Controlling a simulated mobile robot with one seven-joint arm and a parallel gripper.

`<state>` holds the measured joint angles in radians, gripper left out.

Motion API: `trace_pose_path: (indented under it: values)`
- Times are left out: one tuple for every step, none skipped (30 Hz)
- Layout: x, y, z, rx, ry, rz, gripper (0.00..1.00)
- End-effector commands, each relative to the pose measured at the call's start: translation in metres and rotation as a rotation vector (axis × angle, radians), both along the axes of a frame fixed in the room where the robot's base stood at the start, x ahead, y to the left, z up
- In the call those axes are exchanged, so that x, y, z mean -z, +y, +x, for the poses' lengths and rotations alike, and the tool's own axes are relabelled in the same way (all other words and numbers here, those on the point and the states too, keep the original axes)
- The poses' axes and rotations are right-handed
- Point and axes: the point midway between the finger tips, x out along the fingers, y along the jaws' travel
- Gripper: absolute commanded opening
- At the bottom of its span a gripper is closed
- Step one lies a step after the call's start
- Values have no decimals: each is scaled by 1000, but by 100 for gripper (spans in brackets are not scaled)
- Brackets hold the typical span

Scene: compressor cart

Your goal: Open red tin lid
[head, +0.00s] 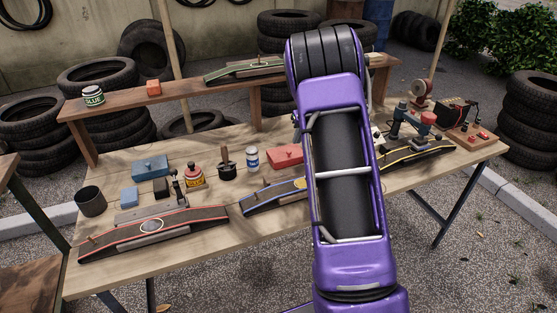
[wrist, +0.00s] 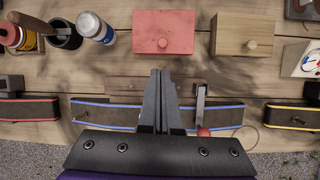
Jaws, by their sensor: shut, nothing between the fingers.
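The red tin (head: 284,154) stands on the workbench, partly hidden by my purple arm in the head view. In the wrist view the red tin (wrist: 164,24) is at the top middle, with a small red knob (wrist: 162,42) near its lower edge. Its lid looks closed. My gripper (wrist: 161,72) is shut and empty, with its fingertips below the tin in the wrist view and apart from it in the picture. In the head view my gripper is hidden behind my arm.
A wooden box (wrist: 242,35) with a knob stands right of the tin. A blue-and-white can (wrist: 95,27) and a black pot (wrist: 62,32) stand left. The blue-edged board (wrist: 105,112) lies below the fingers. A raised shelf (head: 185,92) runs along the back.

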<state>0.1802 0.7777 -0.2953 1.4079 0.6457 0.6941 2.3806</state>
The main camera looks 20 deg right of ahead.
Motion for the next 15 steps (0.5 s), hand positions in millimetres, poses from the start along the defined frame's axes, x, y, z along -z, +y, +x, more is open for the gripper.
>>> trace_pose_path:
  values:
    - [4, -4, -2, 16, 8, 7, 0]
    - [7, -5, -2, 21, 11, 10, 0]
    - [9, -6, -2, 25, 12, 11, 0]
    - [11, -6, -1, 27, 14, 11, 0]
    - [14, -6, 0, 27, 14, 11, 0]
    - [18, -6, 2, 27, 14, 11, 0]
    - [23, -5, 4, 27, 15, 12, 0]
    - [27, -5, 5, 27, 15, 12, 0]
    - [34, -4, 8, 26, 15, 13, 0]
    - [39, -4, 10, 25, 15, 13, 0]
    - [44, -4, 13, 26, 14, 12, 0]
    - [52, -4, 16, 27, 15, 12, 0]
    - [56, -3, 18, 27, 14, 11, 0]
    - [61, -3, 20, 27, 14, 11, 0]
    - [68, -3, 23, 27, 15, 12, 0]
